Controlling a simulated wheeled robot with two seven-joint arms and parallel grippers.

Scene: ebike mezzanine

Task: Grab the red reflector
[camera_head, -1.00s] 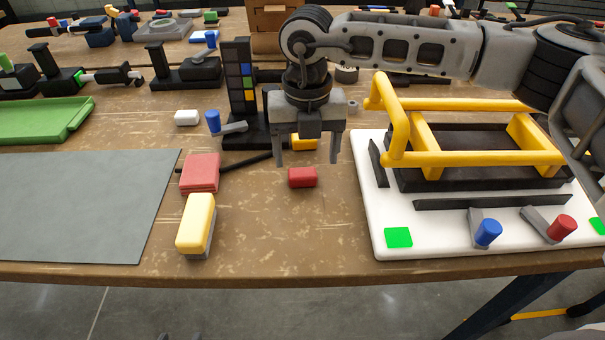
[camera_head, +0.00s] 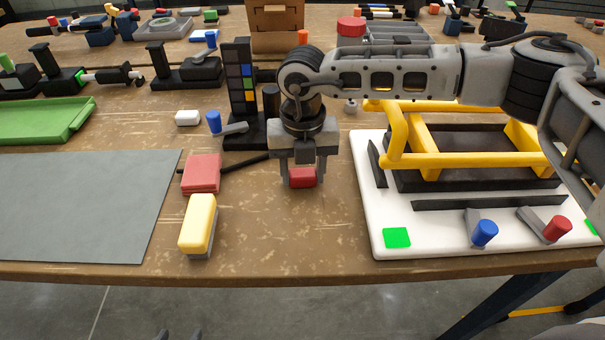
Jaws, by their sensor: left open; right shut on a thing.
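The red reflector (camera_head: 302,178) is a small red block above the middle of the wooden table. My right gripper (camera_head: 302,181) points down and is shut on it, with one finger at each side. The reflector is at or very near the table top; I cannot tell whether it touches. Its upper part is partly hidden by the gripper. Only two dark tips of what looks like my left gripper (camera_head: 177,334) show at the bottom edge, apart and empty, well away from the reflector.
A pinkish-red block (camera_head: 201,174) and a yellow-topped block (camera_head: 198,224) stand to the left. A white board (camera_head: 440,239) with a yellow frame (camera_head: 470,160) is on the right. A dark stand with colored squares (camera_head: 240,85) is behind. The table in front is clear.

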